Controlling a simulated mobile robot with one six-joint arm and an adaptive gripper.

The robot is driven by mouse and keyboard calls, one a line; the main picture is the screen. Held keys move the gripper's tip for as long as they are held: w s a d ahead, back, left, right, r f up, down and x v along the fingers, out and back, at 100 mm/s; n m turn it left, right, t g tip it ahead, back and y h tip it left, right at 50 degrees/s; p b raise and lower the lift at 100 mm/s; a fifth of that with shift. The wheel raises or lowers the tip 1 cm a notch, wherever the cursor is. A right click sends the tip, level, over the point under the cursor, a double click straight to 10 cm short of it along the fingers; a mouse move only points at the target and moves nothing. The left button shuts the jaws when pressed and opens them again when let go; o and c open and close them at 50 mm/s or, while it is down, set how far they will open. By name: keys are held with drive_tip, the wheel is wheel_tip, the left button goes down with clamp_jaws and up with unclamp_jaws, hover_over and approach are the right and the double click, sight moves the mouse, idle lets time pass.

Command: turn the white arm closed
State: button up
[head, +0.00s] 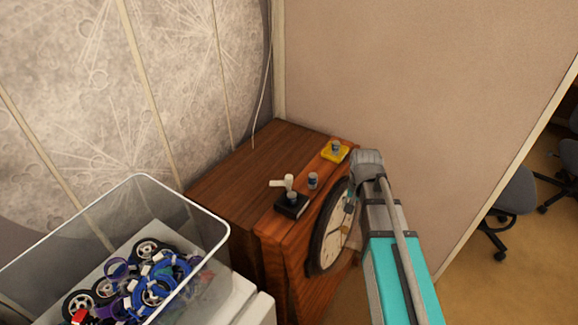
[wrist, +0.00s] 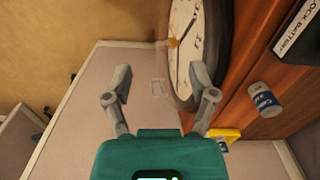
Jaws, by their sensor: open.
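The white arm (head: 278,183) is a small lever on top of the wooden clock cabinet, behind a black box. It points left from a short upright white post. I do not see it in the wrist view. My gripper (head: 367,158) is off to the right of it, beyond the clock's right side and apart from it. In the wrist view my gripper (wrist: 160,87) has its two fingers spread with nothing between them. The clock face (wrist: 183,45) lies just past the right finger in that view.
The wooden cabinet (head: 232,172) carries a black clock battery box (head: 291,208), small grey-blue cells (head: 313,181) and a yellow item (head: 335,155). The round clock (head: 330,240) is on its front. A clear bin of parts (head: 205,222) stands at left. Walls rise behind.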

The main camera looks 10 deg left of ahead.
drive_tip(key=w+a+r+m+p, duration=0.1)
drive_tip(key=w+a+r+p, duration=0.25)
drive_tip(key=a+r, duration=0.2)
drive_tip(key=w+a+r+m+p, duration=0.1)
drive_tip(key=w+a+r+p, duration=0.1)
drive_tip(key=a+r+p, duration=0.4)
wheel_tip(320, 180, up, 4)
drive_tip(key=f+m+p, duration=0.1)
drive_tip(key=p, duration=0.3)
hover_over(289, 177)
drive_tip(key=shift+w+a+r, duration=0.1)
drive_tip(key=shift+r, duration=0.1)
drive_tip(key=shift+f, duration=0.2)
wheel_tip(289, 177, down, 13)
drive_tip(key=b, duration=1.4)
drive_tip(key=shift+f, duration=0.2)
drive_tip(key=shift+c, duration=0.2)
